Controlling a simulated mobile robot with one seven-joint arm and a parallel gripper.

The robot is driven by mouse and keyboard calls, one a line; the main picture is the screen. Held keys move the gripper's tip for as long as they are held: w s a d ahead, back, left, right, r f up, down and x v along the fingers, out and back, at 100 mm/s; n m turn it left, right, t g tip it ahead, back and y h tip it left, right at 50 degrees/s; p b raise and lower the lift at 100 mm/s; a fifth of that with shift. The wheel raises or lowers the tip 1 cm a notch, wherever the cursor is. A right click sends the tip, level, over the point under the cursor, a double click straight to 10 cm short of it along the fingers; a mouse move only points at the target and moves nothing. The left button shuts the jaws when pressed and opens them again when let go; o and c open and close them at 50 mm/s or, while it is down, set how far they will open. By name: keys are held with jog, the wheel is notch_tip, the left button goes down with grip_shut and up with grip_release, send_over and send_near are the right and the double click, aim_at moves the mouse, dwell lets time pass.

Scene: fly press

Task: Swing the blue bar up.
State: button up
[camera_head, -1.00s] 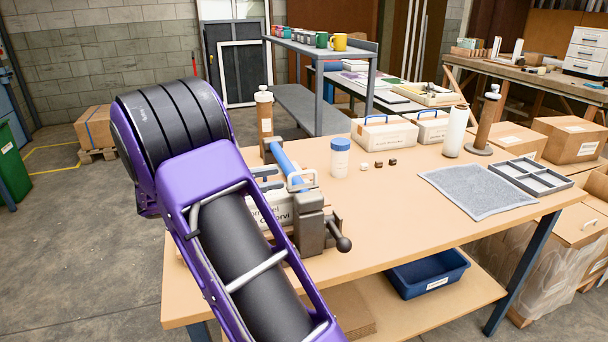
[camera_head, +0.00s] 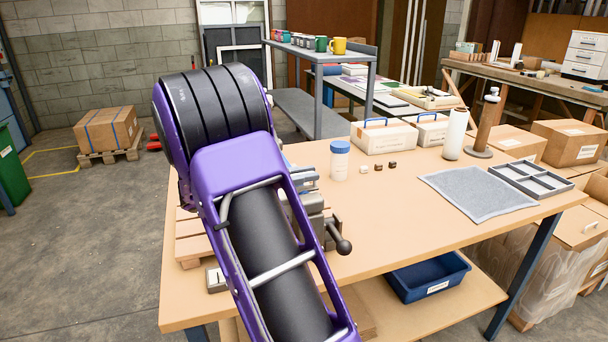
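The blue bar is hidden behind my purple and black arm, so I cannot tell its angle now. Part of the dark metal press (camera_head: 317,208) shows just right of my arm on the workbench, with a lever ending in a black ball knob (camera_head: 343,246). A small grey piece with a light handle (camera_head: 304,179) shows above it at the arm's edge. My gripper is not visible; the upper arm links block the view toward it.
A grey mat (camera_head: 478,192) and a divided tray (camera_head: 531,179) lie right. Wooden slats (camera_head: 192,238) lie at the bench's left.

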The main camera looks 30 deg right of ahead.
grip_shut()
jog(key=shift+r, duration=0.15)
dwell(1.0)
